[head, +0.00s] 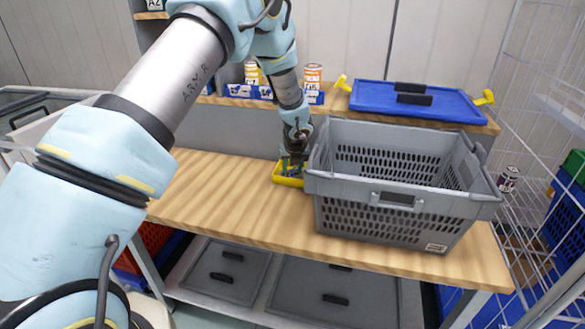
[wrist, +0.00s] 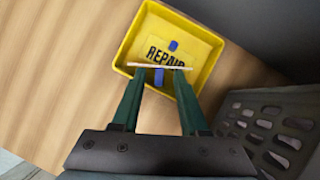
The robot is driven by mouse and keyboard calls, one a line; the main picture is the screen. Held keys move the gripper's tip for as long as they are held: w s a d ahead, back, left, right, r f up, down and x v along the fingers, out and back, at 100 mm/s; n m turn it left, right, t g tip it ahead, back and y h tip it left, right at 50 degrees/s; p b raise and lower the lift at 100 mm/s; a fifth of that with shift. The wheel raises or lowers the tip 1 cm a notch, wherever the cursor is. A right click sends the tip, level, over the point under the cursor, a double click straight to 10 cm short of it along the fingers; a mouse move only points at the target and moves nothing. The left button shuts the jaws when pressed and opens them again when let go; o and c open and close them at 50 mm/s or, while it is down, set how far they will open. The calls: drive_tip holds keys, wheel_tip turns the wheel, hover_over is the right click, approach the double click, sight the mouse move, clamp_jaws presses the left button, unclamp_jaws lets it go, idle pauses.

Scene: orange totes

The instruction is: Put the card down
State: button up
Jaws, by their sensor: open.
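A shallow yellow tray (wrist: 128,50) marked REPAIR lies on the wooden bench; it also shows in the head view (head: 287,182), left of the grey crate. The card (wrist: 160,66) appears as a thin pale edge across the tray, at my fingertips. My gripper (wrist: 160,72) points down into the tray with its two green fingers apart; in the head view it is over the tray (head: 292,168). The fingers are open, and I cannot tell whether either touches the card. Small blue pieces show on both sides of the card's edge. The card's face is hidden.
The grey perforated crate (head: 400,215) stands close on the right of my gripper. A blue lid with yellow handles (head: 372,97) lies on the ledge behind, beside small blue bins (head: 240,91). The bench (head: 215,190) is clear to the left.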

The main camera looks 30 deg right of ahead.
drive_tip(key=b+v, duration=0.1)
drive_tip(key=v, duration=1.2)
drive_tip(key=a+r+n+g+y, duration=0.1)
drive_tip(key=a+r+n, duration=0.1)
drive_tip(key=a+n, duration=1)
drive_tip(key=a+r+n+g+y, duration=0.1)
drive_tip(key=a+r+n, duration=0.1)
drive_tip(key=a+n, duration=1.05)
drive_tip(key=s+a+n, duration=0.5)
drive_tip(key=a+n, duration=0.2)
drive_tip(key=a, duration=0.1)
drive_tip(key=s+a+r+n+g, duration=0.1)
drive_tip(key=s+a+n, duration=0.4)
drive_tip(key=a+n, duration=0.2)
drive_tip(key=a, duration=0.2)
drive_tip(key=shift+s+a+r+n, duration=0.15)
drive_tip(key=shift+s+a+n, duration=0.15)
drive_tip(key=shift+s+n, duration=0.1)
